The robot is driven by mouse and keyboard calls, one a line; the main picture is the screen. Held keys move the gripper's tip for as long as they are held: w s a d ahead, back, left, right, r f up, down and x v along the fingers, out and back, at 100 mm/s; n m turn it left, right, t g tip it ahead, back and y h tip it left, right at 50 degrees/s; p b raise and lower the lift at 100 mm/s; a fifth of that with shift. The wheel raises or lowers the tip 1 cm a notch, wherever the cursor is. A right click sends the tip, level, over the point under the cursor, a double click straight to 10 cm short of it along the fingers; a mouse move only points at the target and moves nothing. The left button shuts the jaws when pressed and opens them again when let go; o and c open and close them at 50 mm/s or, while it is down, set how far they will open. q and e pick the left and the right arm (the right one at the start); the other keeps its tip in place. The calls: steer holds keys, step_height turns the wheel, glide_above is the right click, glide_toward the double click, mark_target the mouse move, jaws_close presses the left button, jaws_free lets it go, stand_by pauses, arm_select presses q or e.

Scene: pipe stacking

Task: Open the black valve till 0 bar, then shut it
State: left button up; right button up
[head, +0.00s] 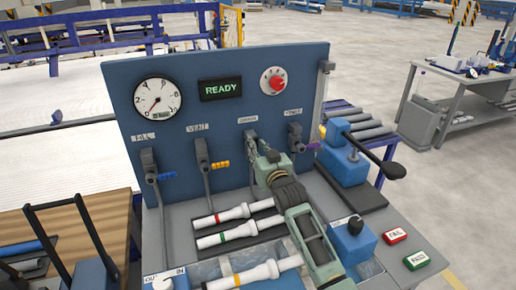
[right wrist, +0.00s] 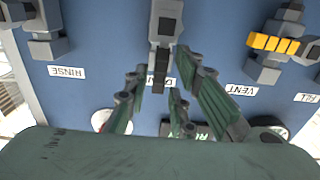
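The black valve (right wrist: 160,75), labelled drain, is on the blue panel (head: 330,90); in the head view its body (head: 250,138) shows just behind my gripper. My right gripper (head: 266,156) reaches it from the front. In the right wrist view, upside down, the fingers (right wrist: 160,72) are spread on either side of the black handle, with gaps visible; contact is not clear. The round pressure gauge (head: 157,98) is at the panel's upper left; its needle is too small to read surely. The display (head: 221,88) says READY. My left gripper is out of view.
The valve with the yellow handle (head: 220,165) is left of the black one, the blue-handled valve (head: 151,165) farther left, the purple-handled valve (head: 297,138) right. A red knob (head: 273,81) is above. White pipes (head: 222,215) lie on the bench below my right arm.

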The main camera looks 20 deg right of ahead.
jaws_close()
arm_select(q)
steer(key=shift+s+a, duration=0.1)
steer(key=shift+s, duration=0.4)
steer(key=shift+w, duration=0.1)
arm_select(e)
steer(key=shift+d, duration=0.1)
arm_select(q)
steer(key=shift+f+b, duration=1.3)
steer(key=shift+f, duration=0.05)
arm_select(e)
steer(key=d+f+m, duration=0.5)
steer(key=m, duration=1.3)
steer(key=shift+d+f, duration=0.2)
steer(key=shift+f, duration=0.15)
steer(key=shift+o, duration=1.5)
jaws_free()
